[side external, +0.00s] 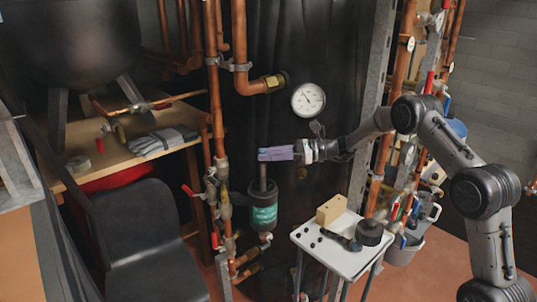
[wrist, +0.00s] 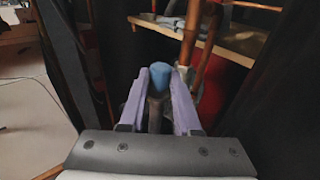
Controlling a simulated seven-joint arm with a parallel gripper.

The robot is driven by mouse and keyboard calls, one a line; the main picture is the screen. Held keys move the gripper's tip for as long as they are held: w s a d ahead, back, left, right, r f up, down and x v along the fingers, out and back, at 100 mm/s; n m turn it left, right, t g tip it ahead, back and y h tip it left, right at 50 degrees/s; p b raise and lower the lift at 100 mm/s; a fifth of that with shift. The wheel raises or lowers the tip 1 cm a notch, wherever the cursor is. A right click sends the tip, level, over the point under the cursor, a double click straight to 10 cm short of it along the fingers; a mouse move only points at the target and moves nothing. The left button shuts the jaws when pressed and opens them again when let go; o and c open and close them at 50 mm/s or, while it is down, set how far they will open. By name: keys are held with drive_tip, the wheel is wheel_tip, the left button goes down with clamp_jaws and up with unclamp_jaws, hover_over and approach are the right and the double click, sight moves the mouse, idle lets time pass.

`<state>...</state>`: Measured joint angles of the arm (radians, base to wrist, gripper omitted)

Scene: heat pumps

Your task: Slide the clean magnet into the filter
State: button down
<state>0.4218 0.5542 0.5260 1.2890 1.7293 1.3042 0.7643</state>
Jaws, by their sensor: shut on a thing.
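The magnet is a grey rod (side external: 263,172) with a blue top (side external: 261,155). It hangs about upright over the filter (side external: 263,212), a dark cylinder with a teal label on the copper pipework. The rod's lower end meets the filter's top; I cannot tell how far inside it is. My gripper (side external: 268,154) has lavender fingers shut on the magnet's upper end, above the filter. In the wrist view, the blue top (wrist: 160,74) shows between the fingers (wrist: 158,108), with part of the dark rod below it. The filter is not clearly visible there.
A small white table (side external: 340,262) stands right of the filter, with a wooden block (side external: 331,210), a black cap (side external: 369,232) and a dark elongated item. Vertical copper pipes (side external: 221,120) and valves stand close left of the filter. A black chair (side external: 150,240) is further left.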

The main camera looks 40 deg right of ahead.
hover_over(269, 184)
drive_tip(key=s+a, duration=0.2)
wheel_tip(269, 184, down, 7)
drive_tip(key=shift+f, duration=0.15)
idle(3.6)
drive_tip(key=shift+f, duration=0.3)
drive_tip(key=shift+f, duration=0.7)
drive_tip(key=shift+f, duration=0.3)
idle(0.6)
drive_tip(key=c, duration=0.5)
unclamp_jaws()
drive_tip(key=shift+f, duration=0.1)
drive_tip(key=shift+c, duration=0.2)
drive_tip(key=shift+f, duration=0.1)
drive_tip(key=shift+s, duration=0.1)
